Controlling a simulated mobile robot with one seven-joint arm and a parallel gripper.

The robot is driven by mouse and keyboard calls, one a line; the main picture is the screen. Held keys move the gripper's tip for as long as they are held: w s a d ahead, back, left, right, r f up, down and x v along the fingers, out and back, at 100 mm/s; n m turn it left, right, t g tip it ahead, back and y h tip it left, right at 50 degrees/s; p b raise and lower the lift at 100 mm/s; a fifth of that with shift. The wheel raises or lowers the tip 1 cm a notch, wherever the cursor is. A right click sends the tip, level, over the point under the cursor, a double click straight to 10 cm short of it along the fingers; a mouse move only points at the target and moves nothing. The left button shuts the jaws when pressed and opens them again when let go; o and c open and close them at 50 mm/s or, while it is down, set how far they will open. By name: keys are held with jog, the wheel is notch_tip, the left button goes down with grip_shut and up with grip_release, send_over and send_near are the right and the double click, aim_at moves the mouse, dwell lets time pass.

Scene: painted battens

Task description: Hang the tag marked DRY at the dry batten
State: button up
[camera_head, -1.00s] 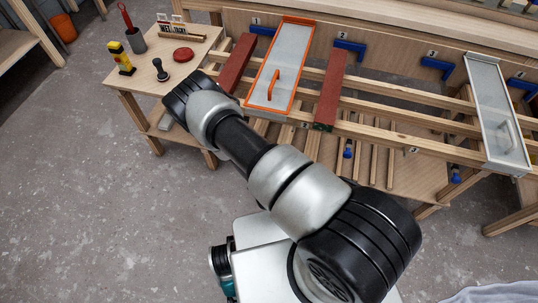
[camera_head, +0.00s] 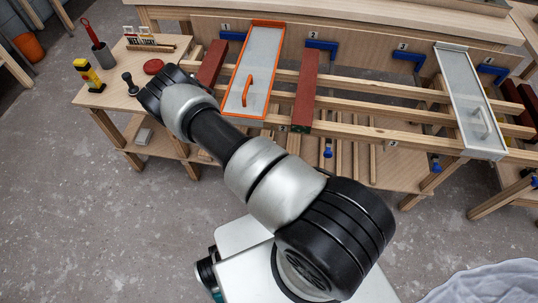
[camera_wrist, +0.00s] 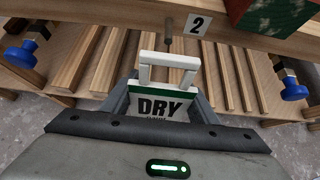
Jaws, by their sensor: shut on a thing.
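In the wrist view my gripper (camera_wrist: 163,94) is shut on the DRY tag (camera_wrist: 158,107), a white plate with a green band, black letters and a squared white loop on top. The loop is upright in the picture, just below a short grey peg (camera_wrist: 168,30) on the wooden rail. I cannot tell whether they touch. A label 2 (camera_wrist: 198,25) is right of the peg. A red batten with a green-speckled end (camera_wrist: 272,16) lies above right; it also shows in the head view (camera_head: 306,88). My arm hides the gripper in the head view.
An orange-framed screen (camera_head: 272,28) lies left of that batten, with another red batten (camera_head: 212,62) beyond it. A grey-framed screen (camera_head: 468,100) lies right. Blue clamps (camera_wrist: 293,88) flank the rail. A side table (camera_head: 100,98) holds a red disc, stamp, yellow bottle and tag rack.

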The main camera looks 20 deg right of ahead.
jog(key=w+d+b, duration=0.2)
jog(key=w+d, duration=0.1)
jog(key=w, duration=0.2)
jog(key=shift+w+d+f, duration=0.15)
jog(key=shift+d+f, duration=0.2)
jog(key=shift+f, duration=0.1)
dwell(0.5)
dwell(0.4)
jog(key=o, duration=1.2)
